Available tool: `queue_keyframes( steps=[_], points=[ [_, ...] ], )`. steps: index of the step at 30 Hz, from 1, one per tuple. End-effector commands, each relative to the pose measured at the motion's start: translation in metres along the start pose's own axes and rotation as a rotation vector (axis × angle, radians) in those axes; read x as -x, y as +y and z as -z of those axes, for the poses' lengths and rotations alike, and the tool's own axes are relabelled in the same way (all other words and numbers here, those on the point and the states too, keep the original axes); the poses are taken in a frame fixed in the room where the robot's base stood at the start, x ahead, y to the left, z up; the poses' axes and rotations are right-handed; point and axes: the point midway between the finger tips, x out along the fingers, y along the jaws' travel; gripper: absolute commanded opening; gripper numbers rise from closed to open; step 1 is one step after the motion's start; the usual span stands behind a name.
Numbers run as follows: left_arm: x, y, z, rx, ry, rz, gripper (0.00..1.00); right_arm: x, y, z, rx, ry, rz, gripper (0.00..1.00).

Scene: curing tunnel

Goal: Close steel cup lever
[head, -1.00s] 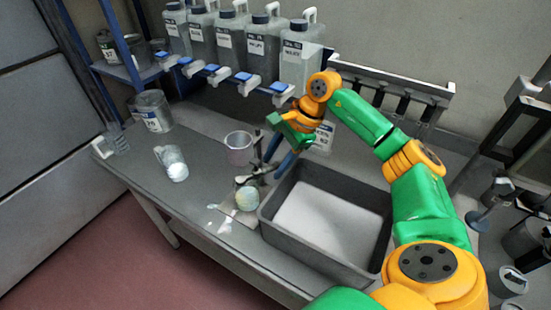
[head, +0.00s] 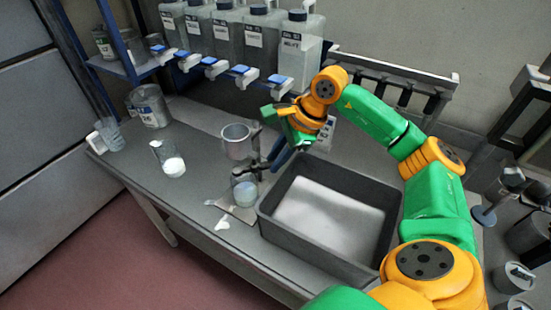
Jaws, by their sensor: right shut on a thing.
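A steel cup (head: 236,142) stands tilted slightly to view near the middle of the bench, beside a dark upright fixture (head: 251,174). My right gripper (head: 274,163), with blue fingers, reaches down from the right just beside this fixture. It is shut on a small dark part there, which looks like the lever; the fingers hide most of it. A clear cup with pale blue contents (head: 245,193) stands under the fixture on a small plate. My left gripper is not in view.
A grey tub with white contents (head: 290,246) stands close below my right gripper. Several jugs with blue-topped taps (head: 241,73) line the back. A glass with white contents (head: 170,160) and a metal can (head: 150,107) stand left. Bench space between glass and fixture is clear.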

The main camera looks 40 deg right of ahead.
Motion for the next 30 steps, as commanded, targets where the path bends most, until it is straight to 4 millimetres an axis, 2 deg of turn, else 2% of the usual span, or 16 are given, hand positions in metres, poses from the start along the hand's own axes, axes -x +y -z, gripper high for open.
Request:
queue_keyframes(
  steps=[1,9,21,30],
  points=[
    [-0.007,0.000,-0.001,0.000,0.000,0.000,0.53,-0.001,0.001,0.000,-0.032,0.005,0.026,0.00],
    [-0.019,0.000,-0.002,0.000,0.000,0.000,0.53,0.002,0.012,-0.005,-0.263,0.051,0.124,0.00],
    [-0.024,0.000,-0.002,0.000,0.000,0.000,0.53,0.003,0.024,-0.016,-0.556,0.108,0.244,0.00],
    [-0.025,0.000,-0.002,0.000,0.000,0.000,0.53,0.003,0.028,-0.020,-0.685,0.134,0.295,0.00]
  ],
)
